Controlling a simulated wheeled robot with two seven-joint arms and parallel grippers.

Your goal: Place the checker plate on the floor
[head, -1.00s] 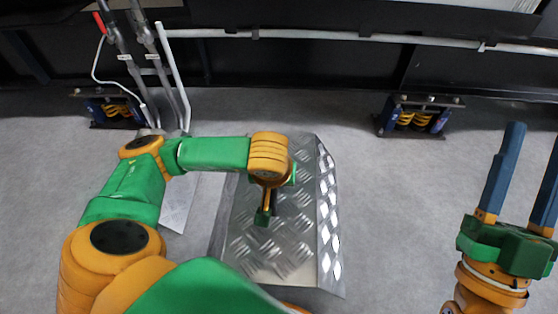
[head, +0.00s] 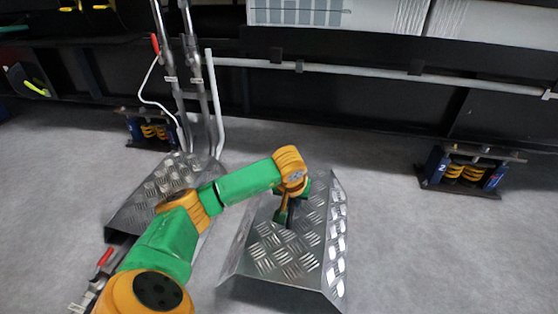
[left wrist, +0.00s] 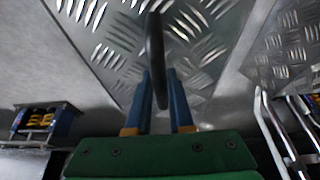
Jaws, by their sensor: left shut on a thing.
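The checker plate (head: 270,255) is a silver, raised-pattern sheet with bent-down sides, in the middle of the head view. My left gripper (head: 287,212) is over its upper middle, shut on a dark handle on the plate. In the left wrist view the blue fingers (left wrist: 160,95) stand on either side of this dark handle (left wrist: 155,50), with the plate (left wrist: 105,30) behind. A dark shadow shows under the plate's near edge; I cannot tell whether it touches the floor (head: 385,250). My right gripper is not in view.
A second checker plate (head: 160,190) lies at left near upright pipes (head: 190,90). Spring mounts stand at left (head: 150,128) and right (head: 470,170) below a dark frame with a white pipe (head: 350,68). Grey floor right of the held plate is clear.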

